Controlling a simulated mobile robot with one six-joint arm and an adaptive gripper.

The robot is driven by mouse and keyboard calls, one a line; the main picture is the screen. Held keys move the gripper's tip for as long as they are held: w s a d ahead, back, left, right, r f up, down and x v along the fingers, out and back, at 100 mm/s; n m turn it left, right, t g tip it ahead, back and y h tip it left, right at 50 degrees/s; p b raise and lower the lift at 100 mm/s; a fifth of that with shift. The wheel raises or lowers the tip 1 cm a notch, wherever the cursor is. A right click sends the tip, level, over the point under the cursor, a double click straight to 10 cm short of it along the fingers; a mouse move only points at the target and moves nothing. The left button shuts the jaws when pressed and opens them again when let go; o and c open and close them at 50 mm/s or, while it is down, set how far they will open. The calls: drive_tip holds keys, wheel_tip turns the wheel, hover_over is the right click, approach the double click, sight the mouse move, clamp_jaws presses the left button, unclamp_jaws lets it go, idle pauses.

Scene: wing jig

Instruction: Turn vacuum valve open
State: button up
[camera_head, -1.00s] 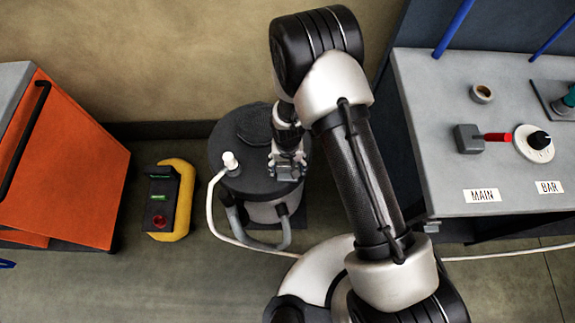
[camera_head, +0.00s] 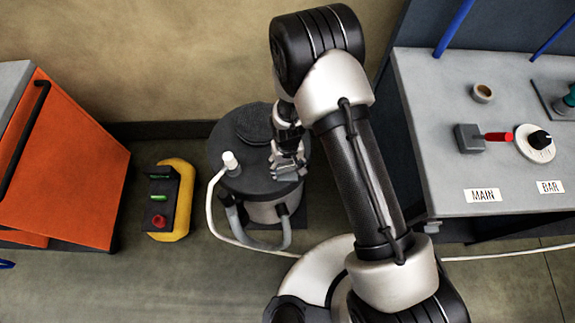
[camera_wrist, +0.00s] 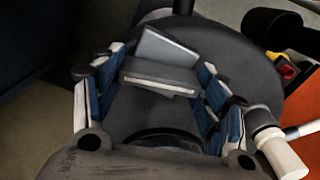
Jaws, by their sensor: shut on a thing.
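My gripper (camera_head: 288,163) is over the right part of the dark round lid of a tank (camera_head: 232,183) in the head view. In the wrist view its blue-padded fingers (camera_wrist: 160,90) stand on both sides of a grey block (camera_wrist: 160,77) with a pale edge, above the dark lid (camera_wrist: 235,62). The gripper is shut on this block; I cannot tell for sure whether it is the valve's handle. On the table at right, a grey block with a red lever (camera_head: 497,136) stands beside a round white dial (camera_head: 535,143), behind a MAIN label.
A white upright fitting (camera_head: 231,162) with a white hose is on the lid's left, close to the gripper in the wrist view (camera_wrist: 280,152). A yellow unit with buttons (camera_head: 170,200) and an orange cabinet (camera_head: 65,165) stand left. The grey table (camera_head: 440,120) is right of my arm.

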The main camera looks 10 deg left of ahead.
sight(288, 166)
drive_tip(key=n, duration=0.4)
drive_tip(key=shift+n, duration=0.3)
drive_tip(key=n, duration=0.3)
drive_tip(key=shift+n+b, duration=0.3)
drive_tip(key=shift+b, duration=0.05)
drive_tip(key=n, duration=0.3)
drive_tip(key=shift+n, duration=2)
drive_tip(key=o, duration=1)
drive_tip(key=shift+o, duration=0.2)
wheel_tip(288, 166, up, 12)
